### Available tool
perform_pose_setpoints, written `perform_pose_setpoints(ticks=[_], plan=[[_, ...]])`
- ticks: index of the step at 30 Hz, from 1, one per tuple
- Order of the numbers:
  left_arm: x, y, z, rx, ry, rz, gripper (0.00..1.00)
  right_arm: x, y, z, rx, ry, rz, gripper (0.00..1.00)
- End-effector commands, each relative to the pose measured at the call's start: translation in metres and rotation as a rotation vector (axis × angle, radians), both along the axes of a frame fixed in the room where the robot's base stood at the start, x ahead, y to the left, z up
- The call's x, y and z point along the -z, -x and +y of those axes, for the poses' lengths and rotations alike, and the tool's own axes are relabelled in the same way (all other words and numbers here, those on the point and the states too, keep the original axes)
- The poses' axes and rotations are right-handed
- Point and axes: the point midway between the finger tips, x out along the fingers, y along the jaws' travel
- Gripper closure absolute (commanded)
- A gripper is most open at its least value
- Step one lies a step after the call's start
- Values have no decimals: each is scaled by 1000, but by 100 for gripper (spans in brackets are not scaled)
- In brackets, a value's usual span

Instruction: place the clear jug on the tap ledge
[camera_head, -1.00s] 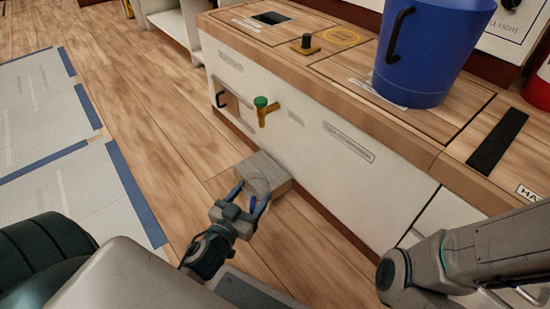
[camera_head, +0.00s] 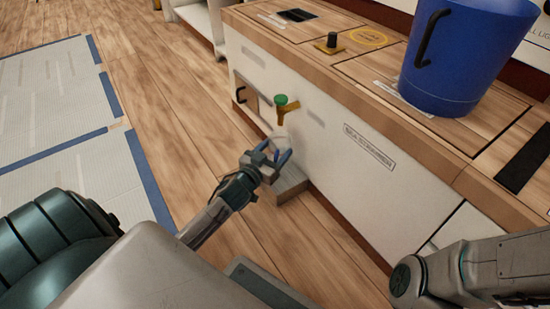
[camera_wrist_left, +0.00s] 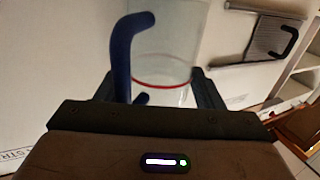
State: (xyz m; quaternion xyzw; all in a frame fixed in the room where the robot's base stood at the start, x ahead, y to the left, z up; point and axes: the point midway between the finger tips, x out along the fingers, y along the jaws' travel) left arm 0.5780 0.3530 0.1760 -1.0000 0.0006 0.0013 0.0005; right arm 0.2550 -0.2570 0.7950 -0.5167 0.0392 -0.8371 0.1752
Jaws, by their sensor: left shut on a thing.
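The clear jug (camera_wrist_left: 162,65), with a blue handle (camera_wrist_left: 124,50) and a red line around it, is between the fingers of my left gripper (camera_wrist_left: 155,90) in the left wrist view. In the head view my left gripper (camera_head: 275,160) is shut on the jug (camera_head: 280,143), just above the grey ledge (camera_head: 288,182) low on the cabinet front. The jug is just below the brass tap (camera_head: 283,115) with its green knob (camera_head: 281,100). The gripper hides part of the jug and ledge. My right arm shows at the lower right; its gripper is out of view.
A blue bucket (camera_head: 460,60) stands on the wooden counter (camera_head: 385,98) at the right. A small black handle (camera_head: 240,95) sticks out of the cabinet front left of the tap. Blue-edged mats (camera_head: 60,105) lie on the floor at the left.

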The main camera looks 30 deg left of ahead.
Motion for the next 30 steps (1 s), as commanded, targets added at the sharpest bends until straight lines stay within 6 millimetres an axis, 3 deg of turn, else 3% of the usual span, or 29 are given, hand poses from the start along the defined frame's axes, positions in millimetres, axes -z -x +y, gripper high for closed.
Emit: perform_pose_setpoints(ticks=[9, 22, 23, 24, 26, 30], plan=[[36, -4, 2, 0, 1, -2, 67, 37, -1, 0, -1, -1, 2, 64], [38, -4, 2, -1, -1, -1, 67, 35, 0, 0, -1, 0, 0, 64], [38, -4, 2, -1, 0, -1, 35, 35, 0, 0, -1, 0, 0, 64], [38, -4, 2, -1, 0, -1, 27, 35, 0, 0, 0, -1, 0, 64], [38, -4, 2, -1, 0, -1, 17, 36, 0, 0, 0, 0, 0, 64], [38, -4, 2, -1, 0, -1, 17, 36, 0, 0, 0, 0, 0, 64]])
